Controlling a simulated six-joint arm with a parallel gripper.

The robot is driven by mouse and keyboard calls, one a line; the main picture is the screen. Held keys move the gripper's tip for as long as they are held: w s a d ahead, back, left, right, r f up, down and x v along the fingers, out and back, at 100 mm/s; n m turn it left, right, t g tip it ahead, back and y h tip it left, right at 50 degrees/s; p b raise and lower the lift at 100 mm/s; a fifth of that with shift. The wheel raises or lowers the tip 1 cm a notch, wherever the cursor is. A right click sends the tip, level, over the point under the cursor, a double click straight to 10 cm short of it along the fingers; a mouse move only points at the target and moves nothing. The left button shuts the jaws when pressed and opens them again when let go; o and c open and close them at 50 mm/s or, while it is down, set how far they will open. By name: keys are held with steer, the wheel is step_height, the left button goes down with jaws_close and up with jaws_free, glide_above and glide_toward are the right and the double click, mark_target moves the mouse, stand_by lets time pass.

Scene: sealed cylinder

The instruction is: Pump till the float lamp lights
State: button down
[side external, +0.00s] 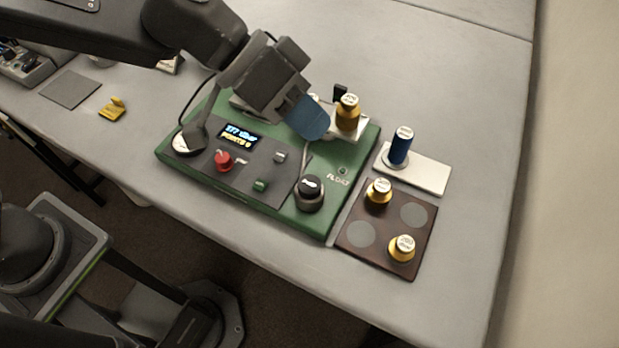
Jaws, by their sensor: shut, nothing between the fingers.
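The green console (200,170) stands on the table with a lit display (240,137) whose small text I cannot read surely. A small round lamp (342,170) sits above the FLOAT lettering and looks dark. A black-topped round knob or plunger (309,192) is at the console's front right; I cannot tell whether it is the pump. A brass weight (347,114) stands upright on a white block (361,130) at the back right. My gripper (314,126), with blue fingers, is shut and empty over the back of the console, just left of the brass weight, and hides part of the block.
The panel carries a red knob (223,160), a green button (261,185) and a grey switch (280,157). Right of the console, a blue cylinder (400,148) stands on a white plate (430,174). A brown tray (386,228) holds brass weights (379,192) (402,248).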

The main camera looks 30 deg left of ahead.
mark_target(319, 183)
steer(key=shift+f, duration=4.4)
steer(key=shift+f, duration=0.15)
steer(key=shift+f, duration=0.3)
steer(key=shift+f, duration=0.95)
steer(key=shift+r, duration=1.4)
steer(key=shift+r, duration=2.5)
